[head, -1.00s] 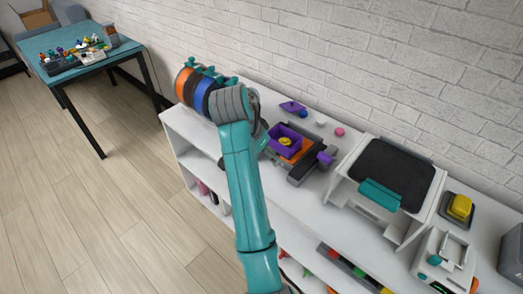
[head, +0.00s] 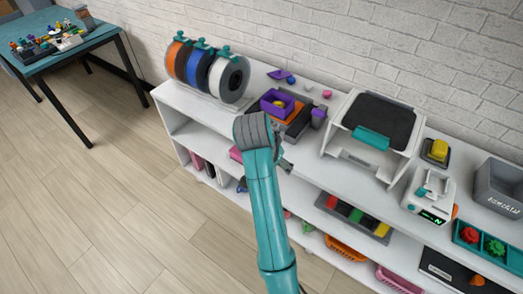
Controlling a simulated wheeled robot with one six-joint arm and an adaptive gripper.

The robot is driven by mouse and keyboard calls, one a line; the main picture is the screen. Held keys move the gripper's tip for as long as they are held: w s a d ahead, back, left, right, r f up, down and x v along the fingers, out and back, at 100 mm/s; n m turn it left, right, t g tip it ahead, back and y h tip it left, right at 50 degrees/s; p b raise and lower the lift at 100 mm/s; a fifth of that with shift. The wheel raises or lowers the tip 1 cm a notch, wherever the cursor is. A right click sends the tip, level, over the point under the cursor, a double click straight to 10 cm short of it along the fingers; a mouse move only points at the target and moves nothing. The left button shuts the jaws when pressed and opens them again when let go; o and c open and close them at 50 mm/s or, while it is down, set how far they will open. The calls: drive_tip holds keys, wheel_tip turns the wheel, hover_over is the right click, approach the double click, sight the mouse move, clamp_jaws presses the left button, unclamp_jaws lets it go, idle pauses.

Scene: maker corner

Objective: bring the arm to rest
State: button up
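My teal arm reaches up from the bottom of the head view to a grey joint at its upper end. Only a small dark part of my gripper (head: 285,164) shows past that joint, in front of the white shelf's (head: 215,122) upper edge. The arm hides the rest, so its fingers and anything between them cannot be made out. The gripper appears apart from the purple box (head: 267,106) on the shelf top.
Filament spools (head: 229,79) stand at the shelf's left end. A grey bin (head: 498,187) stands at the far right. A teal table (head: 98,38) is at the upper left. The floor left is clear.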

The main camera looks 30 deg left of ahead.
drive_tip(key=shift+s+d+f, duration=0.1)
drive_tip(key=shift+d+f, duration=0.65)
drive_tip(key=shift+d, duration=0.25)
drive_tip(key=shift+s+d+f, duration=0.1)
drive_tip(key=shift+d+f, duration=0.6)
drive_tip(key=shift+d, duration=0.3)
drive_tip(key=s+d+f+n+t+y, duration=0.15)
drive_tip(key=s+d+f, duration=0.25)
drive_tip(key=d+f, duration=0.85)
drive_tip(key=s+d+f+t, duration=0.3)
drive_tip(key=s+d+f, duration=0.3)
drive_tip(key=s+d, duration=0.45)
drive_tip(key=s+d+r+t, duration=0.1)
drive_tip(key=s+d+r, duration=0.1)
drive_tip(key=s+d, duration=0.35)
drive_tip(key=s+d+r+t, duration=0.1)
drive_tip(key=s+d+r, duration=0.2)
drive_tip(key=s, duration=0.5)
drive_tip(key=s+d+r+t+h, duration=0.1)
drive_tip(key=s+d+r+t, duration=0.2)
drive_tip(key=s+r, duration=0.9)
wheel_tip(320, 180, up, 2)
drive_tip(key=shift+s+d+r+m, duration=0.3)
drive_tip(key=shift+d+m, duration=0.15)
drive_tip(key=shift+d, duration=0.15)
